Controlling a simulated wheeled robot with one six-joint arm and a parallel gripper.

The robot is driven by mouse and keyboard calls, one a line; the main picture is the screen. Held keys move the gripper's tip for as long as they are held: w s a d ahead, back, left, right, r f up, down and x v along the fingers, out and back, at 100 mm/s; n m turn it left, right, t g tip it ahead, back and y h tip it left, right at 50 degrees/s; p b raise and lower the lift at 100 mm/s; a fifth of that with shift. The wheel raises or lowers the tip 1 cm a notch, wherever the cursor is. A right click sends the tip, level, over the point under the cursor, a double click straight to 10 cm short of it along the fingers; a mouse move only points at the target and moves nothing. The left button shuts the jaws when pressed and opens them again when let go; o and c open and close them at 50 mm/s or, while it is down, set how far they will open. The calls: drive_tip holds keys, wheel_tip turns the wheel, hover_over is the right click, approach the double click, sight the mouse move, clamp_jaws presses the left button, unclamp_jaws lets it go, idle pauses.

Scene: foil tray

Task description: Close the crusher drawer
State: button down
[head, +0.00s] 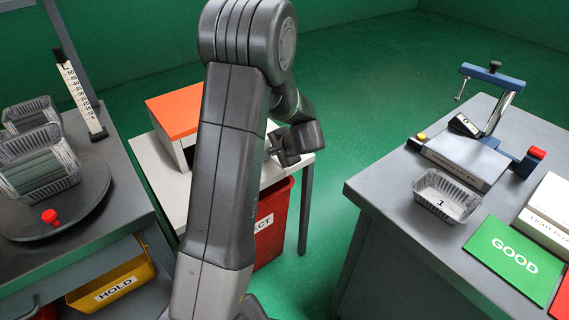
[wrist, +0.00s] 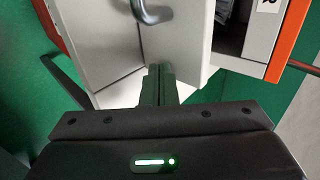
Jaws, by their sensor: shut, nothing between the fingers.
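The crusher (head: 172,117) is a pale box with an orange top on a small white table in the head view, partly hidden behind my arm. In the wrist view its orange-edged body (wrist: 259,42) is at the upper right. The pale drawer (wrist: 185,45), with a curved metal handle (wrist: 152,10), stands out from it. A dark gap with something silvery inside shows between them. My gripper (wrist: 158,75) is shut and empty, its tips just below the drawer in that view; I cannot tell whether they touch it. In the head view my gripper (head: 283,158) is right of the crusher.
A red reject bin (head: 273,222) stands below the white table. The left bench holds foil trays (head: 40,160) on a dark turntable, with a yellow HOLD bin (head: 112,284) beneath. The right bench carries a foil tray (head: 445,196) and a green GOOD mat (head: 512,258). Green floor separates the benches.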

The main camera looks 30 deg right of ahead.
drive_tip(key=w, duration=0.7)
drive_tip(key=w+a, duration=0.1)
drive_tip(key=w, duration=0.2)
drive_tip(key=shift+w, duration=0.4)
drive_tip(key=shift+w+r, duration=0.1)
drive_tip(key=shift+w, duration=0.15)
drive_tip(key=shift+w+r, duration=0.1)
